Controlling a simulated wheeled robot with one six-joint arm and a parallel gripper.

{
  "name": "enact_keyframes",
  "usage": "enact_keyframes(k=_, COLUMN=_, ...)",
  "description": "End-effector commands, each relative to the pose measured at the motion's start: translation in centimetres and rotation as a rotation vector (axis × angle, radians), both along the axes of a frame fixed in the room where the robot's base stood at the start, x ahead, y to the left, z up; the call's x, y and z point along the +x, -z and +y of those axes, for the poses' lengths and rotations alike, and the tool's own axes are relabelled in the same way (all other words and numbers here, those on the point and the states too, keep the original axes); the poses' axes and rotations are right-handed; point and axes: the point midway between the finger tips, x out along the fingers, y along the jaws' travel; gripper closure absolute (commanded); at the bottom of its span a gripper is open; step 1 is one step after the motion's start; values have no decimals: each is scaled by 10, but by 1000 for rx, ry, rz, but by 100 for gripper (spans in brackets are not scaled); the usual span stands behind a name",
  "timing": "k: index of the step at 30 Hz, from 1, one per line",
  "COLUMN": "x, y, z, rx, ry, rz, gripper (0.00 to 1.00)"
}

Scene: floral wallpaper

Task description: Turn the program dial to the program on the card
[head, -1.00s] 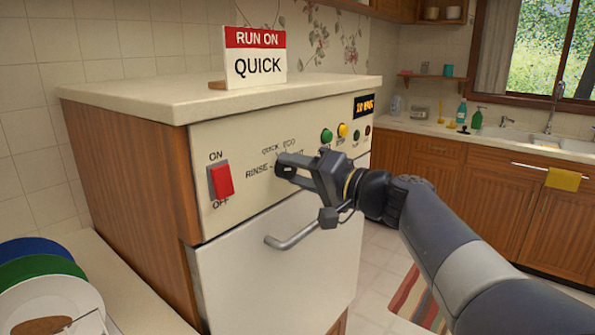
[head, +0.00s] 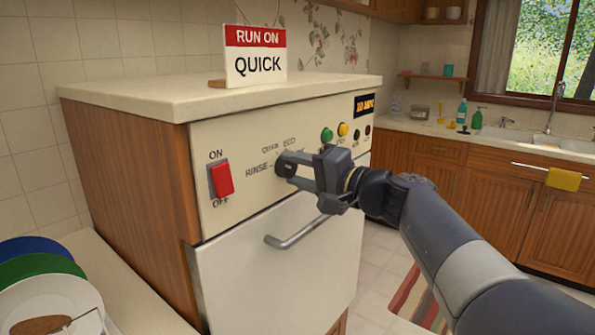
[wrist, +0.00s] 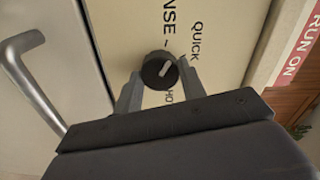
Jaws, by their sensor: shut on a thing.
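The card (head: 255,57) on top of the machine reads "RUN ON QUICK". The program dial (wrist: 152,80) is a dark round knob on the cream panel (head: 205,140), with a white pointer line. In the wrist view the line slants up and right, towards the QUICK label (wrist: 195,38). My gripper (wrist: 160,85) is shut on the dial, one finger on each side. In the head view my gripper (head: 284,165) hides the dial and part of the labels; QUICK, ECO and RINSE show around it.
A red ON/OFF rocker switch (head: 221,180) is left of the dial. Green (head: 327,135) and yellow (head: 343,130) buttons and an orange display (head: 364,105) are to the right. A bar handle (head: 297,232) sticks out below my gripper. Plates (head: 45,300) stand at lower left.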

Motion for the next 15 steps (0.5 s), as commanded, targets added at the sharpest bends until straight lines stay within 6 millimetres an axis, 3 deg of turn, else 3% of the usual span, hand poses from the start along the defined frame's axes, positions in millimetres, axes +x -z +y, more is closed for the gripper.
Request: enact_keyframes(k=15, x=0, y=0, z=0, rx=262, ry=1, rz=341, gripper=84)
